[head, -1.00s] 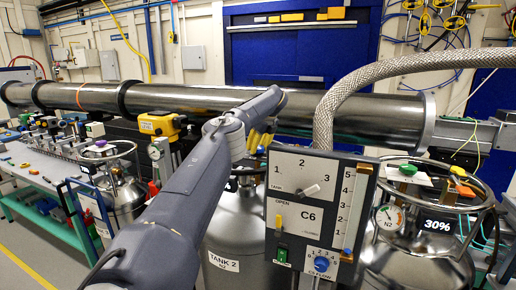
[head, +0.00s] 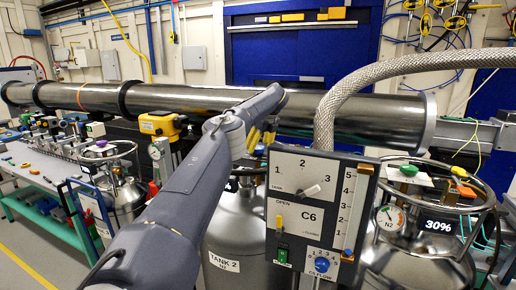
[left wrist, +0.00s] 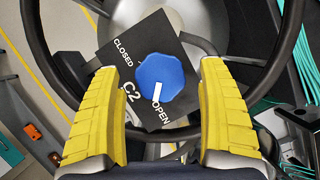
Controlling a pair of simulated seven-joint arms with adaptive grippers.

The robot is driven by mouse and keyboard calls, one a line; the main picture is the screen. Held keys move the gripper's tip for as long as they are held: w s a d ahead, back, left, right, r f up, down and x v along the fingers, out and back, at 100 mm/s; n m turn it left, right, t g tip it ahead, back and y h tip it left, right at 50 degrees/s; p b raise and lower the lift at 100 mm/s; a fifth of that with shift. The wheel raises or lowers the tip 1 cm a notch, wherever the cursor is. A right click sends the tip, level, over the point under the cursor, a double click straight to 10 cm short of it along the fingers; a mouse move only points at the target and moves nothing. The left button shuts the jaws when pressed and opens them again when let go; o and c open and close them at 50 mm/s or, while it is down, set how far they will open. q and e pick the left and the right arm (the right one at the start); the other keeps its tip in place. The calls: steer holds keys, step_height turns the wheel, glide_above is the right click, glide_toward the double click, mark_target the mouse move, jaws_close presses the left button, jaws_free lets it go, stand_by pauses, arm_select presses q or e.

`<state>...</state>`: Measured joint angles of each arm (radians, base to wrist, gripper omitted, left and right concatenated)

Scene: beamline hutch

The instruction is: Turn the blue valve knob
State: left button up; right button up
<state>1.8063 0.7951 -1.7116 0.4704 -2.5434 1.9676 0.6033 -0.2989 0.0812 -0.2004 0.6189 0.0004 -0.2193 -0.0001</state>
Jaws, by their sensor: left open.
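The blue valve knob (left wrist: 160,77) is eight-sided and sits on a black plate (left wrist: 121,36) marked C2, CLOSED and OPEN. Its white mark points at the OPEN label. In the left wrist view my left gripper (left wrist: 163,115) is open, with one yellow finger on each side of the knob's lower part and gaps to both. It does not visibly touch the knob. In the head view my left gripper (head: 256,141) is above Tank 2 (head: 232,222), and my arm hides much of the tank's top. My right gripper is not in view.
A dark ring handle (left wrist: 290,45) surrounds the knob. The C6 panel (head: 309,222), with its own blue dial (head: 321,264), stands right of my left arm. A braided hose (head: 340,90) and a long steel pipe (head: 220,102) run behind.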

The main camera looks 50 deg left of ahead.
arm_select(q)
steer(key=v, duration=1.1)
steer(key=shift+r, duration=0.2)
steer(key=s+a+r+m+t, duration=0.1)
steer(key=s+a+r, duration=0.2)
steer(key=s+r, duration=0.15)
steer(key=w+f+m, duration=0.1)
steer(key=f+m, duration=0.1)
steer(key=f, duration=0.3)
steer(key=w+a+f+m+t, duration=0.1)
steer(key=w+f, duration=0.1)
steer(key=f, duration=0.3)
steer(key=w+f+m, duration=0.1)
steer(key=f+m, duration=0.1)
steer(key=f, duration=0.4)
steer(key=shift+w+a+m+h, duration=0.15)
steer(key=shift+a+m+h, duration=0.15)
steer(key=shift+h, duration=0.1)
steer(key=shift+c, duration=0.2)
steer(key=shift+r+t, duration=0.1)
steer(key=shift+t, duration=0.2)
steer(key=c, duration=1.2)
